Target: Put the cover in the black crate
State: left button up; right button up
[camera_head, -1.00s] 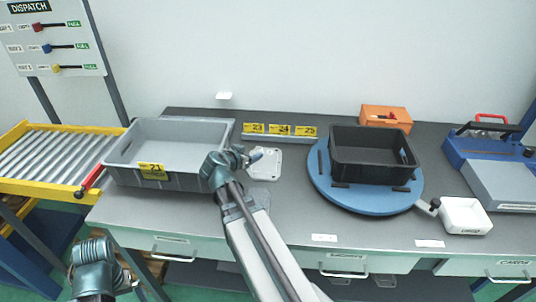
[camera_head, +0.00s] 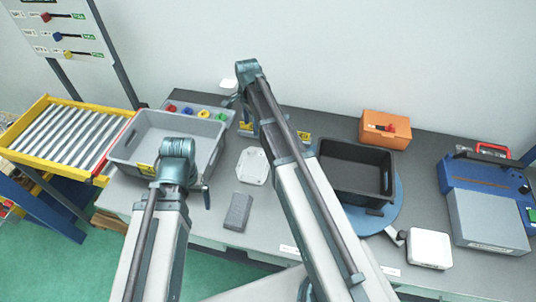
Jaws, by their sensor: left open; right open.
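The cover appears to be the pale, flat plate with rounded corners (camera_head: 253,166), lying on the grey bench between the grey crate and the black crate. The black crate (camera_head: 355,172) stands on a blue round turntable (camera_head: 384,216) and looks empty; my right arm crosses in front of its left side. My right gripper (camera_head: 235,100) is open, above the back of the bench, beyond the plate and apart from it. My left gripper (camera_head: 205,195) is open, in front of the grey crate and left of the plate. Neither holds anything visible.
A grey crate (camera_head: 206,176) stands at left, with coloured round items (camera_head: 187,111) behind it. A dark grey block (camera_head: 237,211) lies before the plate. A roller conveyor (camera_head: 65,140) adjoins the left.

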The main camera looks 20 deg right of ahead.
pick_arm(q)
notch_tip(320, 180, down, 9)
jog(key=b, duration=0.8)
jog(key=shift+r+b, duration=0.2)
jog(key=shift+b, duration=0.1)
pick_arm(e)
send_over(251, 149)
jog(key=f, duration=0.8)
jog(key=shift+s+d+f, duration=0.15)
jog(key=shift+d+f, duration=0.1)
pick_arm(q)
notch_tip(251, 149, down, 6)
jog(key=b, duration=0.5)
jog(key=shift+a+r, duration=0.1)
jog(key=shift+r, duration=0.15)
pick_arm(e)
jog(key=f, duration=0.5)
jog(key=shift+a+f, duration=0.25)
pick_arm(q)
jog(key=shift+r, duration=0.1)
pick_arm(e)
jog(key=shift+r, duration=0.1)
grip_shut()
